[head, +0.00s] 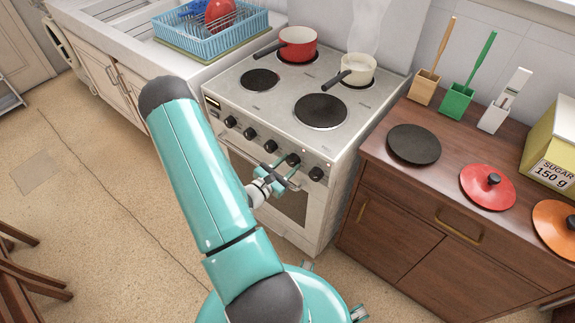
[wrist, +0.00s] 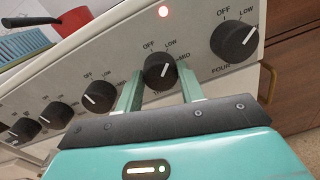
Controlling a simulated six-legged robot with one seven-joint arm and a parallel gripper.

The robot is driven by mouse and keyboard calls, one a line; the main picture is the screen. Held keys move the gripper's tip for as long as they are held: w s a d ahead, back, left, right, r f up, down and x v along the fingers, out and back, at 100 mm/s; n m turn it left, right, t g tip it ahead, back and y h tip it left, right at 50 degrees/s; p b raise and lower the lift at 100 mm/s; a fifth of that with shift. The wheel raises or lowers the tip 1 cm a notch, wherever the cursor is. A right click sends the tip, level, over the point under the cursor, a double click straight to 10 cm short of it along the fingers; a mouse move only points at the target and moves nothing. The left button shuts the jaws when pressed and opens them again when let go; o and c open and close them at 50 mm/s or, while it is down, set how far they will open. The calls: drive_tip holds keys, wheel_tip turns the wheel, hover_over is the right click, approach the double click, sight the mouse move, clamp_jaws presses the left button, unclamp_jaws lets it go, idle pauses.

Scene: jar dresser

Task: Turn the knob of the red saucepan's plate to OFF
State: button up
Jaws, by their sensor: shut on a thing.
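The red saucepan (head: 298,43) stands on the back left plate of the white stove. My gripper (head: 280,172) is at the stove's front panel, by the fourth knob from the left (head: 293,160). In the wrist view, my gripper's two fingers (wrist: 160,90) are shut on this black knob (wrist: 159,70), one on each side. Its white mark slants up to the right; the exact setting is hard to read. OFF is printed at its upper left, LOW at its upper right. The label below it is mostly hidden by my fingers.
A cream saucepan (head: 357,68) stands on the back right plate. A wooden dresser (head: 400,205) stands right of the stove.

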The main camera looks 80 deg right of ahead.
drive_tip(key=shift+o, duration=0.2)
drive_tip(key=n, duration=0.4)
drive_tip(key=shift+w+n, duration=0.1)
drive_tip(key=shift+n, duration=0.2)
drive_tip(key=shift+f+n, duration=0.1)
drive_tip(key=shift+n, duration=2.2)
drive_tip(key=o, duration=1)
drive_tip(key=shift+c, duration=0.2)
drive_tip(key=v, duration=1.3)
drive_tip(key=shift+a+f, duration=0.2)
drive_tip(key=shift+a, duration=0.2)
